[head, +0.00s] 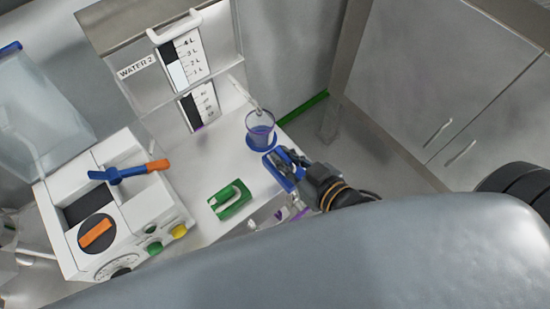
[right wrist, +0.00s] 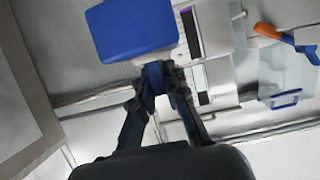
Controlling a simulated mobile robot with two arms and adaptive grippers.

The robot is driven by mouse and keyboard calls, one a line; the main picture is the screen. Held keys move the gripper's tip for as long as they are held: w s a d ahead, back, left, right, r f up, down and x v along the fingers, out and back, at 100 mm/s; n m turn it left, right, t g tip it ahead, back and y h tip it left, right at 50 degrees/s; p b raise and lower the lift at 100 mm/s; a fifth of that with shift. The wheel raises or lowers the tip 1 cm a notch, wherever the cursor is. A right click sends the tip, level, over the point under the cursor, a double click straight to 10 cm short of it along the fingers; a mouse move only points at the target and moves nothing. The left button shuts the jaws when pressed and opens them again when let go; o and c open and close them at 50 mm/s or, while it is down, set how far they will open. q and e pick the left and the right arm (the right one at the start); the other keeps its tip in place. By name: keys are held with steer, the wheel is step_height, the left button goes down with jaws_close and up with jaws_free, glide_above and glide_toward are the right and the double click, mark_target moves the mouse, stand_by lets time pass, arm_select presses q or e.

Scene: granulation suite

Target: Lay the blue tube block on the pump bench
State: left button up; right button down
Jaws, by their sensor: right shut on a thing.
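The blue tube block (head: 274,165) is at the right edge of the white pump bench (head: 205,163), partly hidden by my right gripper (head: 288,160). In the right wrist view the blue block (right wrist: 130,30) fills the upper middle. The fingers of my right gripper (right wrist: 160,80) are shut on its narrow blue grip part. I cannot tell whether its underside touches the bench. My left gripper is not in view.
A green tube block (head: 231,199) lies to the left. A white pump (head: 125,200) and a tank labelled WATER 2 (head: 165,68) are further left and behind. Bare bench shows between them.

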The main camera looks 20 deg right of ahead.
steer(key=w+f, duration=0.5)
steer(key=shift+f, duration=0.1)
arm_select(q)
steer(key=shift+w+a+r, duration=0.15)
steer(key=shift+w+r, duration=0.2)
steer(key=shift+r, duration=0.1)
arm_select(e)
steer(key=shift+w+f, duration=0.15)
steer(key=shift+f, duration=0.8)
steer(key=shift+w+f, duration=0.15)
steer(key=shift+f, duration=0.75)
steer(key=shift+f, duration=0.1)
steer(key=c, duration=1.4)
jaws_free()
